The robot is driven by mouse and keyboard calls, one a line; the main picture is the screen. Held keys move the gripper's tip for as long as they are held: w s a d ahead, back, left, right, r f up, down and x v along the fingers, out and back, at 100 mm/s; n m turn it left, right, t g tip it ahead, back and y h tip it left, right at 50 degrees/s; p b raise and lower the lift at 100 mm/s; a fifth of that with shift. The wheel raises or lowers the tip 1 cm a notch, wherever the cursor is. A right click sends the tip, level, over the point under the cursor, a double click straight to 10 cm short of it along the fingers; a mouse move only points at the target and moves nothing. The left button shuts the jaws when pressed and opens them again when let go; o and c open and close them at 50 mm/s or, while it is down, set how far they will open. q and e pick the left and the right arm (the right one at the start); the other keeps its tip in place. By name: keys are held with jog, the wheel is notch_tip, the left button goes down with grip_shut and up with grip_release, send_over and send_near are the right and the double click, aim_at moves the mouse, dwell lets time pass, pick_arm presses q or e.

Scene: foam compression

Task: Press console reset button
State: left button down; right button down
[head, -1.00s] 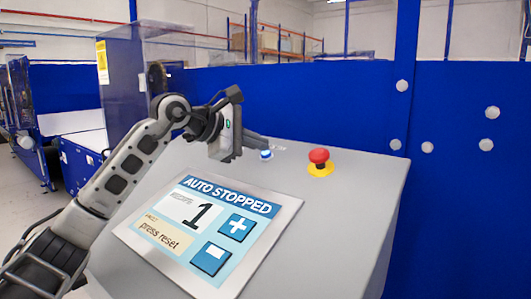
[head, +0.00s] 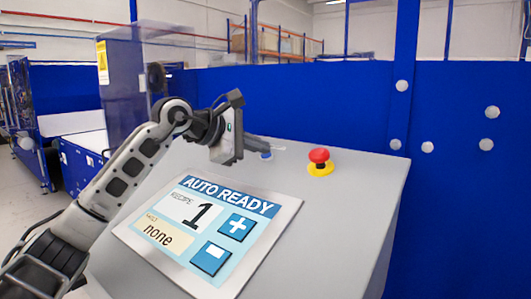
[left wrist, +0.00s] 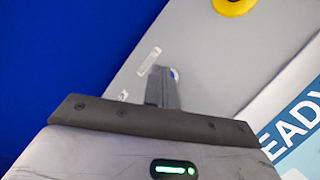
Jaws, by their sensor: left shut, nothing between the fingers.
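The blue reset button (head: 266,155) is on the grey console (head: 360,190), behind the touch screen (head: 205,228). The screen reads "AUTO READY", recipe 1, and "none". My left gripper (head: 264,149) is shut and empty, with its fingertips at the button. In the left wrist view the shut fingers (left wrist: 161,88) cover most of the button, and only a blue and white edge (left wrist: 175,74) shows. I cannot tell whether the tips touch it. My right gripper is not in view.
A red emergency stop button (head: 319,156) on a yellow base stands to the right of the blue button; its yellow base shows in the left wrist view (left wrist: 233,5). A blue panel wall (head: 460,200) rises behind the console. A clear guard (head: 150,75) stands at the left.

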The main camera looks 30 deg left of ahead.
pick_arm(q)
jog(key=shift+s+r, duration=0.1)
jog(key=shift+r, duration=0.25)
jog(key=shift+s+r+p, duration=0.2)
jog(key=shift+r+p, duration=0.35)
jog(key=shift+p, duration=0.1)
jog(key=r+p, duration=0.1)
jog(key=s+r, duration=0.1)
jog(key=r, duration=0.1)
jog(key=s+r+p, duration=0.1)
jog(key=shift+a+r+p, duration=0.1)
jog(key=shift+r+p, duration=0.1)
jog(key=shift+p, duration=0.1)
